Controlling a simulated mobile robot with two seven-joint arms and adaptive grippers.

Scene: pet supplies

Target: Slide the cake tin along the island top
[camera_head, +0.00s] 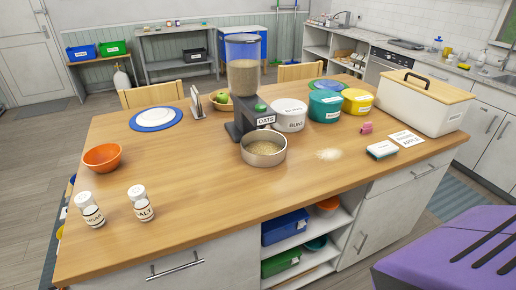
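A round metal tin (264,161), the likeliest cake tin, sits upright on the wooden island top (190,195), filled with pale grains. It stands just in front of the oats dispenser (243,85), near the middle of the top. Round lidded tubs stand behind it to the right: white (290,120), teal (324,113) and yellow (357,107). No label on the metal tin can be read. Neither of my grippers is in view.
An orange bowl (103,158) and two shakers (89,210) (141,204) stand at the left. A cream bin with a wooden lid (424,103) stands at the right. A pale spill (328,154) lies right of the tin. The front middle and left middle are clear.

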